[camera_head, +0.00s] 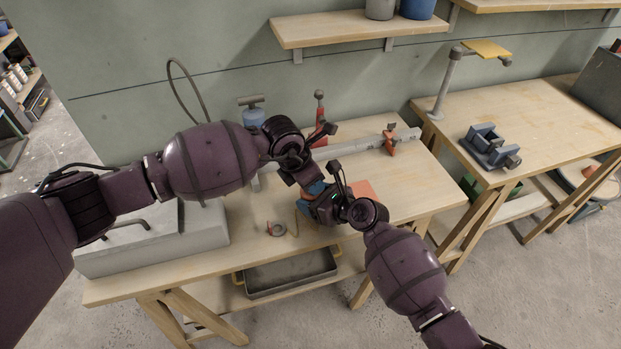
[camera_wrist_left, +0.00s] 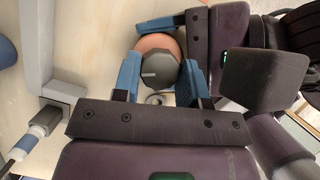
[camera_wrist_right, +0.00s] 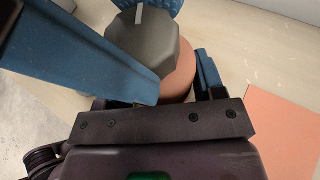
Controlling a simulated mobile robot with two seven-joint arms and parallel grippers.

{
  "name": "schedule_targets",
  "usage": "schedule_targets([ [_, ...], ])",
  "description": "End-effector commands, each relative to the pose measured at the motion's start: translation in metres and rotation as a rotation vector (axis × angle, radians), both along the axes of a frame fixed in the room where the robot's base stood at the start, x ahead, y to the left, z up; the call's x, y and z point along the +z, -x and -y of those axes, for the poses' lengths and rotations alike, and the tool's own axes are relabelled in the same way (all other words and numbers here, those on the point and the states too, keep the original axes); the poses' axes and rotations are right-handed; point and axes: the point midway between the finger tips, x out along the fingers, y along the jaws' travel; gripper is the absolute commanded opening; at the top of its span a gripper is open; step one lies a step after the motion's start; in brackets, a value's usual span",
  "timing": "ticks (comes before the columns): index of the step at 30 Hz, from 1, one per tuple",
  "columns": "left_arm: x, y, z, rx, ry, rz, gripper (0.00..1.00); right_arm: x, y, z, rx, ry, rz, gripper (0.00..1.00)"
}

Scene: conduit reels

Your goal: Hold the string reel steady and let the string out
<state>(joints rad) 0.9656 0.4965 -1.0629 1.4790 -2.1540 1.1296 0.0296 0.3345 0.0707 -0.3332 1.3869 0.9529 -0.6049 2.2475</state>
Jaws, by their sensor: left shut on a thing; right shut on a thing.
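The string reel shows in the left wrist view (camera_wrist_left: 160,67) as an orange round body with a dark grey, many-sided knob on its face. It also shows in the right wrist view (camera_wrist_right: 183,72). My left gripper (camera_wrist_left: 157,88) is shut on the reel, with blue fingers on either side of the knob. My right gripper (camera_wrist_right: 172,85) is shut on the reel, with the orange body between its fingers. I cannot make out the string for certain.
The wooden bench (camera_head: 202,272) carries a grey box (camera_head: 150,240) at left, an orange sheet (camera_head: 364,190), a small grey ring (camera_head: 277,229) and a clamped grey bar (camera_head: 350,147) behind. A grey tray (camera_head: 290,274) sits below. A second bench at right holds a vise (camera_head: 488,148).

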Motion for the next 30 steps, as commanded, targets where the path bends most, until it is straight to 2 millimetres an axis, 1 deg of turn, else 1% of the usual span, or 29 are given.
schedule_targets([
  [6,0.0007,0.0006,0.0008,0.114,0.0,-0.001,0.15,-0.0004,-0.0001,0.0005,-0.001,0.001,0.0,0.34],
  [12,0.0009,0.0006,0.0009,0.17,0.002,-0.001,0.15,-0.0003,0.0,0.0006,-0.001,0.002,0.0,0.34],
  [27,0.001,0.0004,0.0009,0.189,0.002,0.001,0.15,-0.0005,0.0,0.0007,-0.001,0.001,0.0,0.34],
  [28,0.001,0.0004,0.0009,0.189,0.002,0.001,0.41,-0.0005,0.0,0.0007,-0.001,0.001,0.0,0.34],
  [30,0.001,0.0004,0.0008,0.189,0.002,0.001,0.51,-0.0005,0.0,0.0007,-0.001,0.001,0.0,0.34],
])
